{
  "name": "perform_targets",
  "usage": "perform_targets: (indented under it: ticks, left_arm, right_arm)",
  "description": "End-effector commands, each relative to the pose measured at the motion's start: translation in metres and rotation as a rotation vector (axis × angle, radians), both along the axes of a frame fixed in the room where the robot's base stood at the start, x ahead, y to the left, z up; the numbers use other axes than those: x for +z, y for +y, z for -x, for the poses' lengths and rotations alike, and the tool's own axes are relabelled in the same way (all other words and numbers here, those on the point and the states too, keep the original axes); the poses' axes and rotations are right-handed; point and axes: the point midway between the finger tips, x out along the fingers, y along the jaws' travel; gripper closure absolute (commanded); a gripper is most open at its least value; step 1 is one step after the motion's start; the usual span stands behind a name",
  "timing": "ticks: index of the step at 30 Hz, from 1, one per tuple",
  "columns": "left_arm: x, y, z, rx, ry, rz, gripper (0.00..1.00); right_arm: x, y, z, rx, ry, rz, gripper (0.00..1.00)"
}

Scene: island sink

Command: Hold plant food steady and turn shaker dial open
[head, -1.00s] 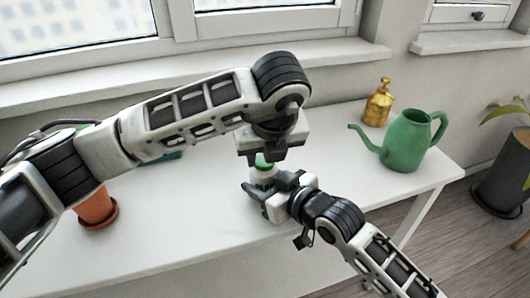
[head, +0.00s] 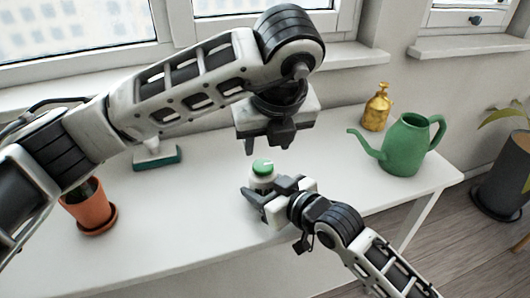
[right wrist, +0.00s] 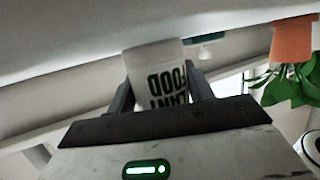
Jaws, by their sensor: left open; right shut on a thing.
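The plant food (head: 262,181) is a white container with a green shaker dial (head: 263,166) on top. It stands upright on the white table. My right gripper (head: 258,194) is shut on its body. In the right wrist view the plant food (right wrist: 158,78) sits between the fingers, its lettering upside down. My left gripper (head: 268,146) is open and empty above the dial, with a visible gap between them. The dial does not show in the right wrist view.
A green watering can (head: 405,147) and a brass sprayer (head: 377,108) stand at the table's right. A teal-and-white brush (head: 158,156) and a potted plant (head: 88,208) are at the left. The table front between is clear.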

Motion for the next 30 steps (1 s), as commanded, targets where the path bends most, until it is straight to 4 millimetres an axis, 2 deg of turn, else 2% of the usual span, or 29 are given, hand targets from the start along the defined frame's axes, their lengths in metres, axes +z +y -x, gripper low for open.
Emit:
perform_targets:
  ticks: [3,9,23,24,26,30]
  left_arm:
    - [0.023,-0.003,0.009,-0.001,-0.004,0.000,0.54]
    - [0.046,-0.005,0.018,-0.001,-0.003,-0.001,0.54]
    - [0.050,-0.005,0.020,0.000,0.000,-0.001,0.54]
    - [0.050,-0.005,0.020,0.000,0.000,-0.001,0.54]
    - [0.050,-0.005,0.020,0.000,0.000,-0.001,0.54]
    - [0.050,-0.005,0.020,0.000,0.000,-0.001,0.54]
  right_arm:
    - [-0.001,0.000,0.000,0.000,0.002,0.001,0.74]
    - [-0.001,0.000,0.000,0.000,0.002,0.001,0.74]
    - [-0.001,0.000,0.000,0.000,0.002,0.001,0.74]
    - [-0.001,0.000,0.000,0.000,0.002,0.001,0.40]
    - [-0.001,0.000,0.000,0.000,0.002,0.001,0.23]
    - [-0.001,0.000,0.000,0.000,0.001,0.001,0.23]
